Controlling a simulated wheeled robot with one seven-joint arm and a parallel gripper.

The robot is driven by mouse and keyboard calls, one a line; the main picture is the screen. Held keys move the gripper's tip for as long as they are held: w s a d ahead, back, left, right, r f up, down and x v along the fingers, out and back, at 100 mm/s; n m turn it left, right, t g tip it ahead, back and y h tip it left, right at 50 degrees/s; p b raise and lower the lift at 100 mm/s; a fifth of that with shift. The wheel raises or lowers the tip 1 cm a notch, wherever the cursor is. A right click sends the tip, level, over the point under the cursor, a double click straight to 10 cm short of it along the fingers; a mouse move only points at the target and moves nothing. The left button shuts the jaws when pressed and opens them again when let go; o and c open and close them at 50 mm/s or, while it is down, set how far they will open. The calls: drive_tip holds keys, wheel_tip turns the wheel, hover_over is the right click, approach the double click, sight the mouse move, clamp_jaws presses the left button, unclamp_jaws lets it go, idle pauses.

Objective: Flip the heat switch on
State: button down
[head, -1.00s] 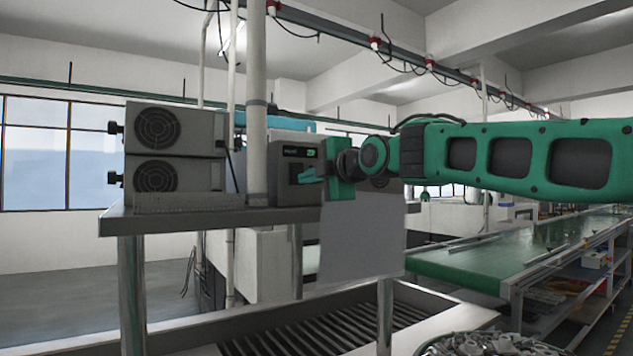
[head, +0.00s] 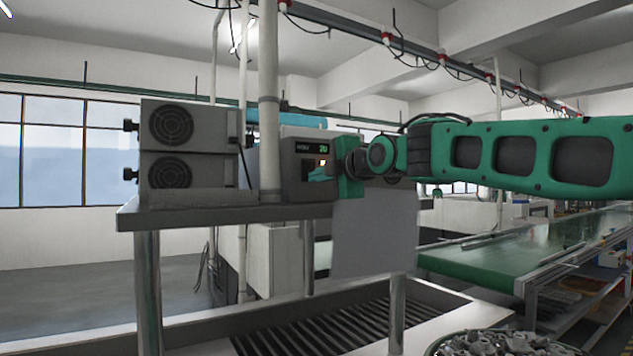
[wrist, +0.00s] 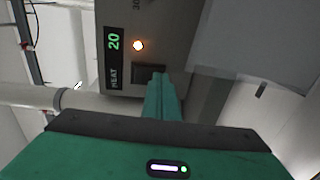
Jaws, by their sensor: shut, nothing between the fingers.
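The grey heat control box (head: 297,174) stands on the metal shelf in the head view. In the wrist view its panel (wrist: 178,30) has a "HEAT" label, a green display (wrist: 113,42) reading 20 and a lit orange lamp (wrist: 138,45). A dark switch (wrist: 143,73) sits below the lamp, partly covered by my fingertips. My gripper (wrist: 158,80) is shut and empty, its tips at the switch. I cannot tell whether they touch it or which way it is tipped. My gripper (head: 322,175) also shows at the box front in the head view.
Two stacked grey fan units (head: 190,140) stand left of the box on the metal shelf (head: 215,214). A white pipe (head: 269,100) rises beside the box. A grey sheet (head: 372,235) hangs below my gripper. A green conveyor (head: 490,262) runs at right.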

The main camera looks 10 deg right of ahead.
drive_tip(key=s+d+f, duration=0.1)
drive_tip(key=s+d, duration=0.4)
drive_tip(key=s, duration=0.7)
drive_tip(key=shift+s+d+f, duration=0.2)
drive_tip(key=shift+f, duration=0.1)
drive_tip(key=s+d+f+m+g+h, duration=0.35)
drive_tip(key=s+d+f+m, duration=0.4)
drive_tip(key=f, duration=0.65)
drive_tip(key=s+d+f+m+g+h, duration=0.35)
drive_tip(key=d+f+m, duration=0.45)
drive_tip(key=d+f, duration=0.5)
drive_tip(key=s+d+f+m+g, duration=0.2)
drive_tip(key=s+f+m+g, duration=0.2)
drive_tip(key=s, duration=0.9)
drive_tip(key=s+d+f+m+g, duration=0.2)
drive_tip(key=s+f+m+g, duration=0.2)
drive_tip(key=s+f+m, duration=0.5)
drive_tip(key=s+f, duration=0.3)
drive_tip(key=f, duration=0.1)
drive_tip(key=shift+s+f+m+y, duration=0.2)
drive_tip(key=shift+s+m+y, duration=0.15)
drive_tip(key=shift+y, duration=0.05)
